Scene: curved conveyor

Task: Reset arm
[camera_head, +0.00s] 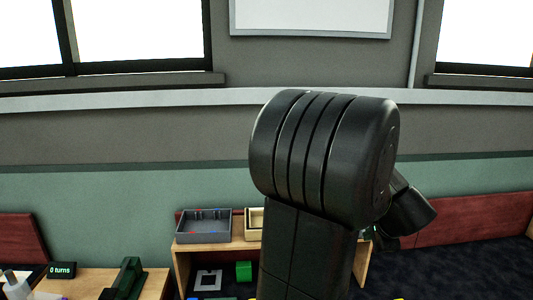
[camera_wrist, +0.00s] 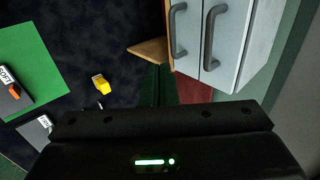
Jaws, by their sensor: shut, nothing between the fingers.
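My gripper (camera_wrist: 159,72) shows in the wrist view, its dark fingers together with nothing between them. Its black body with a green light fills the bottom of that view. It hangs over a dark floor, beside a pale cabinet (camera_wrist: 237,35) with two grey handles; I cannot tell the exact gap. In the head view my black arm stands large in the middle, bent at a thick joint. The gripper itself is hidden or out of that view.
A display (camera_head: 61,270) reads "0 turns". In the wrist view, a yellow object (camera_wrist: 101,83) lies near a green mat (camera_wrist: 35,60). Dark floor is clear between.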

